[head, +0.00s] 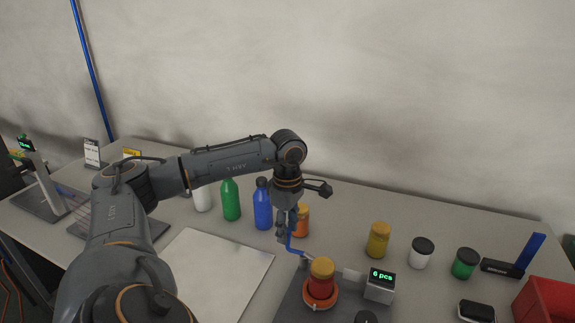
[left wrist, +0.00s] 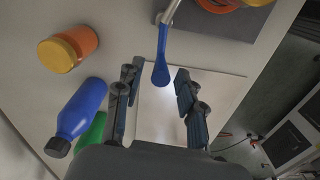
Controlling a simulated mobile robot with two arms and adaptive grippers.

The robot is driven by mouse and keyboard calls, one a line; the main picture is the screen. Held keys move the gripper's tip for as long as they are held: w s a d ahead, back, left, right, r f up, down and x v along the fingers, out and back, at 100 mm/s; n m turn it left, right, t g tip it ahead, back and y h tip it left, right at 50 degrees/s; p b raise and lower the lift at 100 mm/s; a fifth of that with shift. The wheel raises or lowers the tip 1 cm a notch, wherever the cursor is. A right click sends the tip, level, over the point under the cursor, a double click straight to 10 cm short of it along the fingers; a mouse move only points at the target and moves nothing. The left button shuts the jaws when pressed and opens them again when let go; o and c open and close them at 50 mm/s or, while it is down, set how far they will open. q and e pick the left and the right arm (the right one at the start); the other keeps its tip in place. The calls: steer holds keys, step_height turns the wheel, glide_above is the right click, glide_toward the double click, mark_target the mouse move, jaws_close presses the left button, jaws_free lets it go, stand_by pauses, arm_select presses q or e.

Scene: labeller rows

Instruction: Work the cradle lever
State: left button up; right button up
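The cradle (head: 318,296) is an orange ring on a dark grey base plate (head: 288,308), holding a red jar with a yellow lid (head: 322,268). Its lever (head: 298,250) has a metal rod and a blue grip. My left gripper (head: 287,232) points down beside the blue grip, partly covering it in the head view. In the left wrist view the blue grip (left wrist: 162,62) reaches in between the two spread fingertips of my left gripper (left wrist: 156,84). I see no finger closed on it; whether one touches it I cannot tell. My right gripper is not in view.
A counter box (head: 380,285) reading "6 pcs" stands right of the cradle. More jars and a red bin (head: 545,303) are at right. A pale sheet (head: 220,265) lies at left.

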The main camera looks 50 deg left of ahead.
arm_select(q)
step_height(320, 180, up, 10)
steer(key=shift+r, duration=0.15)
stand_by(0.7)
